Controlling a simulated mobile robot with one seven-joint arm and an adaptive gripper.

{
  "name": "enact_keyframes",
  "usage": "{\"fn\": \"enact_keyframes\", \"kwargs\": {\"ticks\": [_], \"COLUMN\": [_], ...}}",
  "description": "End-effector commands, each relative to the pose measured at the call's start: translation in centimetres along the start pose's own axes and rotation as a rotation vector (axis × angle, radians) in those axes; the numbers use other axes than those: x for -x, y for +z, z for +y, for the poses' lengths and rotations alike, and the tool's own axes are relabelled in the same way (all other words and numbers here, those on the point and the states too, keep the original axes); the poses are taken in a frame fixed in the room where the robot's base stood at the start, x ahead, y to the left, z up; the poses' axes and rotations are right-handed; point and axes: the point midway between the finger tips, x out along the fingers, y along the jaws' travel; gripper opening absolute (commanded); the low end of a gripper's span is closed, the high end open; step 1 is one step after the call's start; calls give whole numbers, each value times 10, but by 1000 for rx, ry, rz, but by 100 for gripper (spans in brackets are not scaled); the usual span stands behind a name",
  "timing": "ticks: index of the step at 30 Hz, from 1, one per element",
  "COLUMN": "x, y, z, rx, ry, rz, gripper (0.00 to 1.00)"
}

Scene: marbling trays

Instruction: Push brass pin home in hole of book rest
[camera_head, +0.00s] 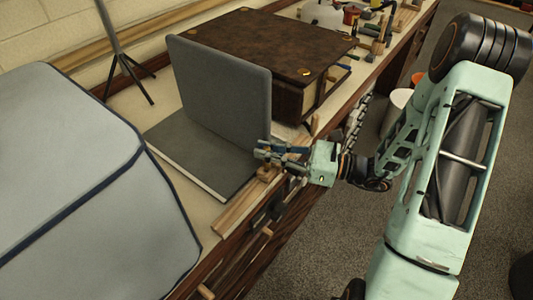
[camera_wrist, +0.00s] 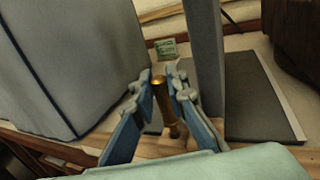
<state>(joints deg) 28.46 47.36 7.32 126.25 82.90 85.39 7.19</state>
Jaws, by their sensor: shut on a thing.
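My gripper (camera_head: 263,151) is at the front edge of the bench, beside the grey L-shaped stand (camera_head: 220,85). In the wrist view my gripper (camera_wrist: 163,92) has its blue fingers shut on the upright brass pin (camera_wrist: 160,100), one on each side. The pin's top shows between the fingertips. Its lower end stands over a wooden piece (camera_wrist: 173,146) at the bench edge. I cannot tell how deep the pin sits or see the hole. I cannot tell for sure which part is the book rest. The stand's upright panel also shows in the wrist view (camera_wrist: 204,60).
A large brown book-like box (camera_head: 265,45) stands behind the stand. A big grey covered block (camera_head: 75,170) fills the left of the bench. A green label card (camera_wrist: 166,48) lies beyond the fingers. A black tripod (camera_head: 118,60) stands at the back left.

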Motion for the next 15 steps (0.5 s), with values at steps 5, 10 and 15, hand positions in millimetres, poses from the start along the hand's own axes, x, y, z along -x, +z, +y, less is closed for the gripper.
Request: {"fn": "enact_keyframes", "kwargs": {"ticks": [5,10,15], "x": [0,0,0], "y": [-6,-10,-14], "z": [0,0,0], "rx": [0,0,0], "ry": [0,0,0], "rz": [0,0,0], "gripper": [0,0,0]}}
